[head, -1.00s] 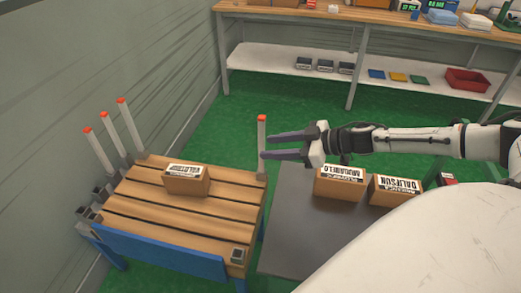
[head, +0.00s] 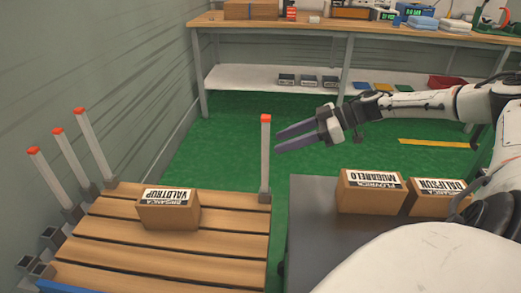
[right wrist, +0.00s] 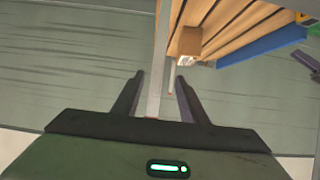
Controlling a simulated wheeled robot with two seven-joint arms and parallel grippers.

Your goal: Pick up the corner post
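One grey corner post (head: 265,155) with a red top stands upright in a dark bracket at the pallet's far right corner. Three more red-topped posts, such as the nearest one (head: 50,182), stand along the pallet's left side by the wall. My right gripper (head: 277,142) is open beside the far right post, its fingers pointing left. In the right wrist view, a grey post (right wrist: 158,70) appears between the open fingers (right wrist: 160,75); contact cannot be told. A dark shape at that view's right edge looks like my left gripper (right wrist: 306,60); its fingers are unclear.
The wooden pallet (head: 120,228) carries a labelled carton (head: 168,212). A dark table (head: 310,215) on the right holds two cartons (head: 371,192). Empty dark brackets (head: 40,268) sit at the left. A workbench (head: 300,26) stands behind; green floor lies between.

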